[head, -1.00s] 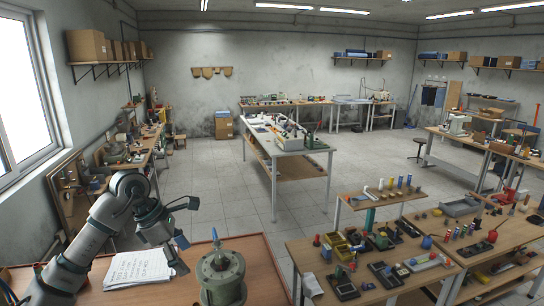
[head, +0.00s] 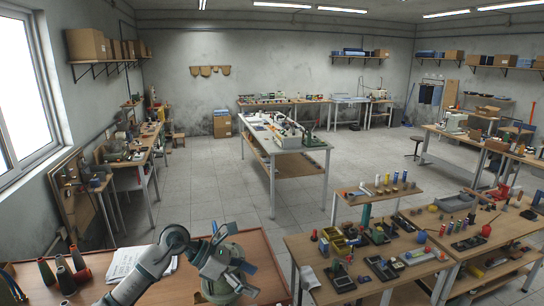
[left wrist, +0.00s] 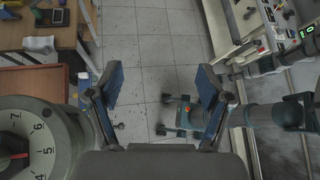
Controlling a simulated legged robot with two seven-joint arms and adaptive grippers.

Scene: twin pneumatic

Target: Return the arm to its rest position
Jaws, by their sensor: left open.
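My left arm (head: 150,272) comes in from the bottom left of the head view. My left gripper (head: 243,262) is open and empty, in front of a grey-green round device (head: 218,291) that it partly hides. From this view I cannot tell whether they touch. A rounded grey-green body with a numbered white dial (left wrist: 32,145) is close at the left of that view.
The device stands on a brown-topped bench (head: 265,262) with a paper pad (head: 125,262) on it. Several dark cones (head: 64,279) stand at the left. A crowded wooden workbench (head: 320,285) is to the right. Tiled floor (head: 235,195) beyond is open.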

